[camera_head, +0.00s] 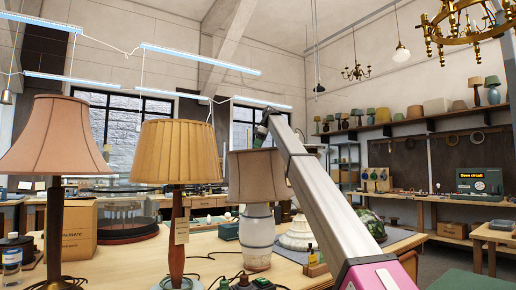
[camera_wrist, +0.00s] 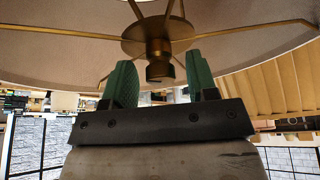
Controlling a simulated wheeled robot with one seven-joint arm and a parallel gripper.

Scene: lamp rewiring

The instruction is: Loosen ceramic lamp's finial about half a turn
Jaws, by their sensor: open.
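The ceramic lamp (camera_head: 257,236) stands upright on the bench, with a pale banded body and a beige shade (camera_head: 258,176). In the wrist view the inside of its shade (camera_wrist: 60,55) and brass spokes meet at a round hub. The small brass finial (camera_wrist: 160,70) projects from that hub toward my gripper. My gripper (camera_wrist: 160,66) has its green fingers apart, one on each side of the finial, with visible gaps between. In the head view my gripper (camera_head: 262,134) is just above the shade top, and the finial cannot be made out there.
A pleated yellow-shaded lamp (camera_head: 178,152) stands close on the left, and a pink-shaded lamp (camera_head: 55,138) is farther left. A white fluted base (camera_head: 298,234) and a green mottled object (camera_head: 370,224) lie to the right. A bench device (camera_head: 479,182) reads "Open circuit".

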